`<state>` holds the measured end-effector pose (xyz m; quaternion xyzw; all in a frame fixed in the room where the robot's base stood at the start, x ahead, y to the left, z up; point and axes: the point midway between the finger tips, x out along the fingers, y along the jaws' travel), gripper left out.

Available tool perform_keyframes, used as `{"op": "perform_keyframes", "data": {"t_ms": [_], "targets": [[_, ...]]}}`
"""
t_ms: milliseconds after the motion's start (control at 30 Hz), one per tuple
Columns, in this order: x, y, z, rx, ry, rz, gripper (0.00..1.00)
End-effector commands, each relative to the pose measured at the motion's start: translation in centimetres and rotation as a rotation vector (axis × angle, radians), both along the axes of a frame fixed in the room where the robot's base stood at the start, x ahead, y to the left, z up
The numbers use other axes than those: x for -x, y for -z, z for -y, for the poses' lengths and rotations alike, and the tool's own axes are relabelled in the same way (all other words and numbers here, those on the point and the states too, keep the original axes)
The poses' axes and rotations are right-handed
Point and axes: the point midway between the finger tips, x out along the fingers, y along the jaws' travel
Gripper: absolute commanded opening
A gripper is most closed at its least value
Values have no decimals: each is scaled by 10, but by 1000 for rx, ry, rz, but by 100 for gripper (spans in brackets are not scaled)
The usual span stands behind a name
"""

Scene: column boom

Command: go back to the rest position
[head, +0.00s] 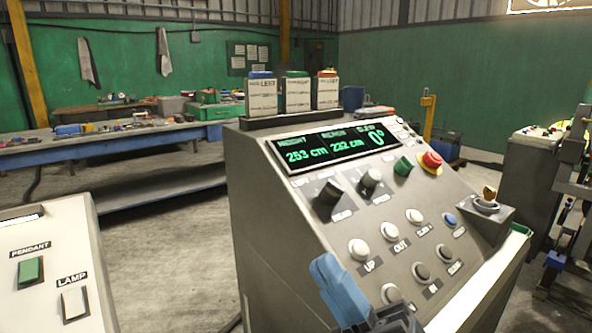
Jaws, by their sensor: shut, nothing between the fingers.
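My gripper (328,272) shows at the bottom middle of the head view, with blue fingers pressed together and a dark body below them. It is empty. The fingers point up and left, in front of the lower left part of the grey control console (262,215). They are below and left of the white UP button (359,249). I cannot tell whether they touch the console. The rest of my arm is out of view.
The console carries a display (330,150) reading 253 cm, 232 cm and 0°, dark knobs (328,199), a red mushroom button (431,162) and a key (489,193). A pendant/lamp box (60,250) stands at left. A workbench (120,148) stands behind; open floor lies between.

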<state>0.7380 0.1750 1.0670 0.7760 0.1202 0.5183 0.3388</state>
Motion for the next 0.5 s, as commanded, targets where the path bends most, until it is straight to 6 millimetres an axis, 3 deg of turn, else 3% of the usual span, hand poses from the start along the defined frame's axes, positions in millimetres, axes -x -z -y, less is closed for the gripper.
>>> {"op": "perform_keyframes", "data": {"t_ms": [500], "targets": [[121,103,80,-455,145,-618,0]]}}
